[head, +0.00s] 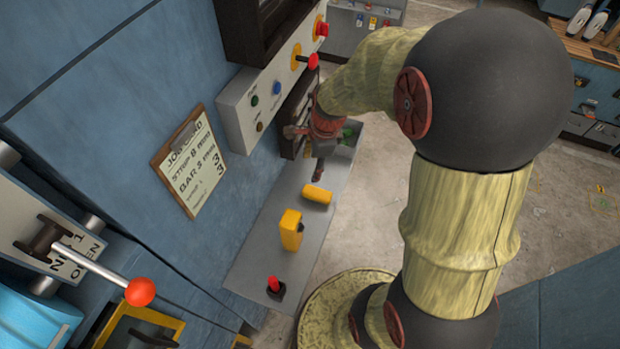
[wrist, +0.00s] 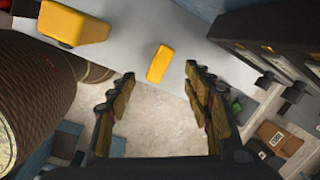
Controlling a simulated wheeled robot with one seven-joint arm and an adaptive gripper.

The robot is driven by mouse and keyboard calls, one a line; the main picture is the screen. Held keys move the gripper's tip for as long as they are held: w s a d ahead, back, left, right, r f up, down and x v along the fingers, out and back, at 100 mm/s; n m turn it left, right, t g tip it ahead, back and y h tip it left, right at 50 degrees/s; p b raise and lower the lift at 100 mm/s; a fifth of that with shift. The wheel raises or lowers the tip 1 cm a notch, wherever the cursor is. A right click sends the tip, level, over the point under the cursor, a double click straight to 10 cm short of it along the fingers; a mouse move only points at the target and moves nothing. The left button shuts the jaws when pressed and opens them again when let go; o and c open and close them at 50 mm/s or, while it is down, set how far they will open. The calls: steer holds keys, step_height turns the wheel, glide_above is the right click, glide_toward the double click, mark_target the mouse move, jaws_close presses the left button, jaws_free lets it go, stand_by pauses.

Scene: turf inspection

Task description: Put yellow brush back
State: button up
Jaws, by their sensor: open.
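Two yellow things stand out on the grey shelf (head: 262,243); I cannot tell bristles on either. The smaller yellow piece (head: 317,194) lies on its side near the shelf's outer edge. It also shows in the wrist view (wrist: 159,64), just beyond and between my fingertips. The larger yellow block (head: 291,229) stands upright nearer to me and shows at the upper left of the wrist view (wrist: 72,23). My gripper (head: 318,165) is above the far part of the shelf, open and empty, its fingers spread in the wrist view (wrist: 160,80).
A red-topped part (head: 274,287) stands at the shelf's near end. A tray with green items (head: 347,135) is at the far end. A control panel (head: 265,92) and a clipboard (head: 190,163) are on the left. Bare floor (head: 385,175) lies right of the shelf.

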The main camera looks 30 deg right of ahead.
steer(key=s+a+r+n+t, duration=0.1)
steer(key=s+a+r+n, duration=0.4)
steer(key=s+r+n, duration=0.4)
steer(key=s+a+r+n+t, duration=0.2)
steer(key=s+a+r+n, duration=0.4)
steer(key=s+r+n, duration=0.3)
step_height(320, 180, up, 2)
steer(key=n, duration=0.4)
steer(key=shift+s+a+r+n+t, duration=0.15)
steer(key=shift+r+n+t, duration=0.1)
steer(key=shift+n+t, duration=0.05)
steer(key=shift+f, duration=0.1)
